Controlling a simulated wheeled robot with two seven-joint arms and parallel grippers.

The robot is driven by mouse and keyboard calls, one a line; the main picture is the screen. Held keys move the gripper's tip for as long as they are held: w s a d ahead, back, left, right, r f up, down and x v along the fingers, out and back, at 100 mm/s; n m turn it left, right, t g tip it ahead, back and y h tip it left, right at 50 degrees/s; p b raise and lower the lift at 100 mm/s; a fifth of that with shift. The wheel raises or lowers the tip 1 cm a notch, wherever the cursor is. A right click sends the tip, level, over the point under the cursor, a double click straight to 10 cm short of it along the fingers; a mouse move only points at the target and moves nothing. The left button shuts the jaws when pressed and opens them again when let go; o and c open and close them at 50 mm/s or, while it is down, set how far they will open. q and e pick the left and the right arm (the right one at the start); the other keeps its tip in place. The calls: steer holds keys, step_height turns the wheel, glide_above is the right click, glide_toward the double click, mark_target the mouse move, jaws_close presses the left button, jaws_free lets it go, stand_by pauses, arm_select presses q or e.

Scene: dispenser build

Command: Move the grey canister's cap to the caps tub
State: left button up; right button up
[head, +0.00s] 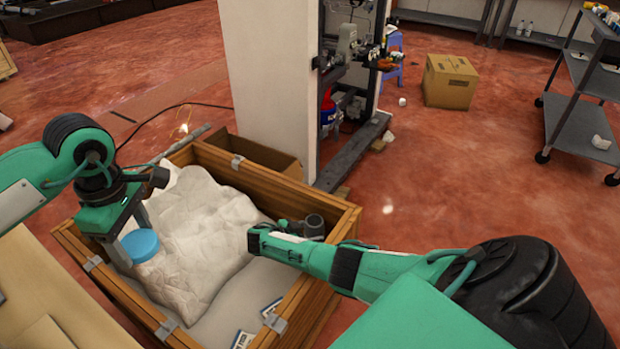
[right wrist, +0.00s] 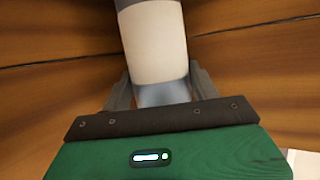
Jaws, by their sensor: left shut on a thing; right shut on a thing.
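My left gripper (head: 131,233) points down inside the near left of the wooden crate and is shut on a blue round thing (head: 142,245) with a flat top. I cannot tell whether it is a cap or a tub. My right gripper (head: 297,229) is inside the crate's right corner. The right wrist view shows its fingers (right wrist: 163,92) shut on the grey end of a pale cylinder (right wrist: 155,45). In the head view a dark grey cylindrical thing (head: 314,226) shows by the right gripper. No caps tub can be clearly identified, and no separate grey cap shows.
A crumpled white bag (head: 200,230) fills much of the wooden crate (head: 335,232). Cards (head: 243,340) lie on its near floor. A white pillar (head: 270,90) stands behind it. A cardboard box (head: 449,82) and a grey shelf cart (head: 580,120) stand farther back. Red floor between is mostly clear.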

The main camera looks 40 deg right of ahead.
steer(key=o, duration=1.2)
steer(key=shift+f, duration=0.15)
steer(key=o, duration=0.5)
